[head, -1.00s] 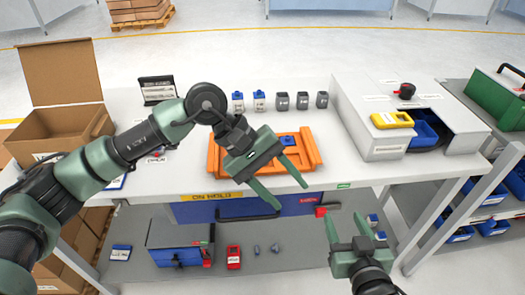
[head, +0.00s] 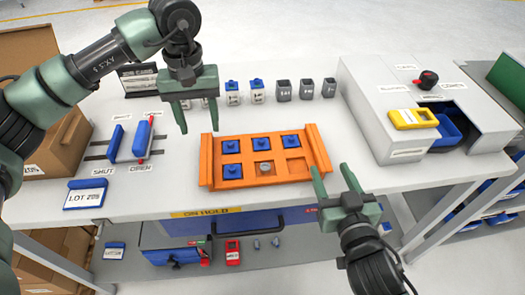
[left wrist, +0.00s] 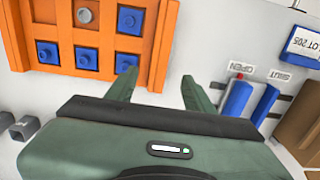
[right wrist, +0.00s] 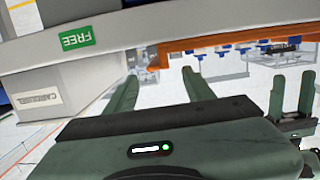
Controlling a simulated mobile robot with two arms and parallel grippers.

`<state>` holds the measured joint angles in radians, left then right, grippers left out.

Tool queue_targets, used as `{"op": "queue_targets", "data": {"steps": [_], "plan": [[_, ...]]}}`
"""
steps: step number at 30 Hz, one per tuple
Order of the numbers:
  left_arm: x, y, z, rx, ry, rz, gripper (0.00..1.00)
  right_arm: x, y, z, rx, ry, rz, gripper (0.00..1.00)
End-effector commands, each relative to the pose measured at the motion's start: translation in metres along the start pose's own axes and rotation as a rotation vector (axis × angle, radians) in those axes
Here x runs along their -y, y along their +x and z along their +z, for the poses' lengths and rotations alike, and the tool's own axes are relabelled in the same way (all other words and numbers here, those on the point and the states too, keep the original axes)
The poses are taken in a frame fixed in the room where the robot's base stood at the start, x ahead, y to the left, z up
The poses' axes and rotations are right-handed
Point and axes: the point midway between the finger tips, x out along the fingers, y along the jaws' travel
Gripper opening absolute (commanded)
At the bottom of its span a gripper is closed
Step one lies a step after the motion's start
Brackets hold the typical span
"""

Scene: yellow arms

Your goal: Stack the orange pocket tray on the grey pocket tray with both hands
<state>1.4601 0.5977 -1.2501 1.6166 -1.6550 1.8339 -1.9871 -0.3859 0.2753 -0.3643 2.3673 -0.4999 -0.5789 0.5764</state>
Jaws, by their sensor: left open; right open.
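The orange pocket tray (head: 209,181) lies flat on the white table. Several pockets hold blue pieces, one front pocket holds a round grey piece, and the front right pocket is empty. It also shows in the left wrist view (left wrist: 156,48), and its edge shows in the right wrist view (right wrist: 212,42). I cannot make out a grey pocket tray in any view. My left gripper (head: 198,128) is open and empty, above the table by the tray's back left corner. My right gripper (head: 332,171) is open and empty, by the tray's front right corner near the table's front edge.
Grey containers (head: 306,89) and blue-topped ones stand behind the tray. A slider marked SHUT and OPEN (head: 142,137) and a cardboard box (head: 58,143) are at left. A grey housing with a yellow device (head: 414,119) stands at right. The table around the tray is mostly clear.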

Motion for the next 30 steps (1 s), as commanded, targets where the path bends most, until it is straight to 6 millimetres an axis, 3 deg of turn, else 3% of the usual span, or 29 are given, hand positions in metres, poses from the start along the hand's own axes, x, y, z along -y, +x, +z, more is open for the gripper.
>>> {"op": "queue_targets", "data": {"steps": [8,21,30], "plan": [[0.000,0.009,0.000,0.002,-0.001,0.001,0.53,0.000,0.009,0.000,-0.002,-0.001,0.000,0.53],[-0.001,0.070,0.001,0.003,-0.001,0.002,0.53,0.000,0.070,-0.001,-0.001,-0.001,0.000,0.53],[-0.001,0.079,0.000,0.000,-0.001,0.002,0.53,0.000,0.078,0.000,0.001,0.001,0.000,0.53]]}}
